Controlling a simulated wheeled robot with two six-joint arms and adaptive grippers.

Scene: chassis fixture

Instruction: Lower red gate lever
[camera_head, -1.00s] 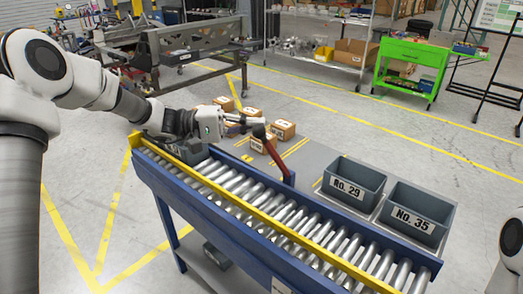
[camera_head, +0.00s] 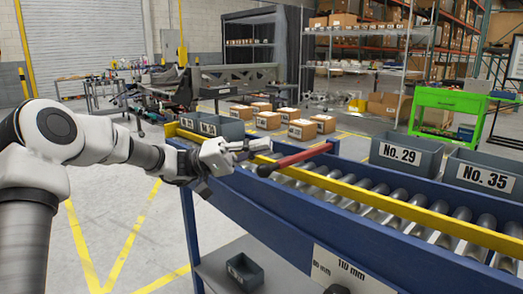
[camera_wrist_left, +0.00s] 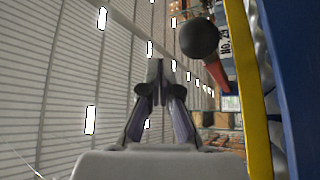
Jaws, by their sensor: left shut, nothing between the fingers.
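The red gate lever (camera_head: 303,158) has a black ball knob (camera_head: 263,168) on its end. It runs from the far rail across the roller conveyor to the near side and looks close to level, its knob end lower in the picture. My left gripper (camera_head: 266,144) is shut and empty, just above and behind the knob in the head view. In the left wrist view, the shut fingers (camera_wrist_left: 160,68) are left of the knob (camera_wrist_left: 199,39), with a gap showing. The red bar (camera_wrist_left: 217,74) shows behind the knob. My right gripper does not show clearly.
The conveyor has a yellow rail (camera_head: 392,211) and a blue side (camera_head: 285,212). Grey bins No. 29 (camera_head: 408,174) and No. 35 (camera_head: 484,199) stand at its far right. Several cardboard boxes (camera_head: 301,130) stand behind it. A small dark bin (camera_head: 245,271) sits below.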

